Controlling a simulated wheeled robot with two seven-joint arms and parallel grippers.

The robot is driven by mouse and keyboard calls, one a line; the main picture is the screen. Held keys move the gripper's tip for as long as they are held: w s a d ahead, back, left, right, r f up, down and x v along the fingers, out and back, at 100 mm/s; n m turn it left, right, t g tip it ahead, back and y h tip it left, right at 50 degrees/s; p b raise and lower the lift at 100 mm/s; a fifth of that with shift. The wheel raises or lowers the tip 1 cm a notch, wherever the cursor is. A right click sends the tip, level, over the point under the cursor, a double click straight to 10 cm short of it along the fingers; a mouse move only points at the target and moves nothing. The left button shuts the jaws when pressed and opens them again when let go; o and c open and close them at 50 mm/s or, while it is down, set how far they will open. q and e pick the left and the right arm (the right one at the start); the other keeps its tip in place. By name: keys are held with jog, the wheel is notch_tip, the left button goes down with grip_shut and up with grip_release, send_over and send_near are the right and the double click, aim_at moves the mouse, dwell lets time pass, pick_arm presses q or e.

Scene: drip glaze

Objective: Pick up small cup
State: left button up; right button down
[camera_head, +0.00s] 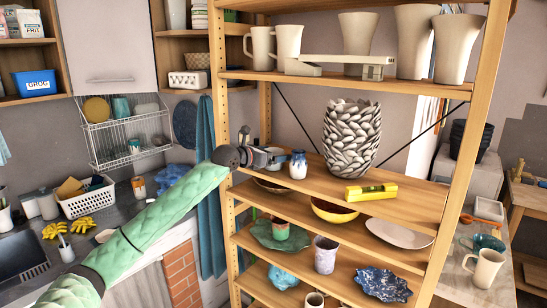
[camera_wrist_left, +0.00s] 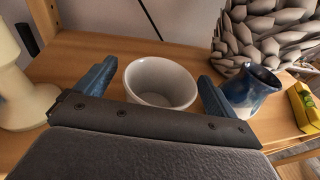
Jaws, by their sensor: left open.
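A small white cup (camera_wrist_left: 160,88) stands upright on the wooden shelf in the left wrist view. My left gripper (camera_wrist_left: 158,73) is open, with one blue finger on each side of the cup; I cannot tell whether they touch it. In the head view my left gripper (camera_head: 270,158) reaches in from the left over the same shelf, and the cup is mostly hidden by it. My right gripper is not in view.
A blue and white vase (camera_head: 298,165) stands close to the right finger, also in the wrist view (camera_wrist_left: 250,92). A large leaf-textured vase (camera_head: 351,135) and a yellow level (camera_head: 371,192) are farther right. The shelf post (camera_head: 222,120) is at the left.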

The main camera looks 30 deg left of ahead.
pick_arm(q)
jog(key=c, duration=1.1)
jog(key=shift+r, duration=0.1)
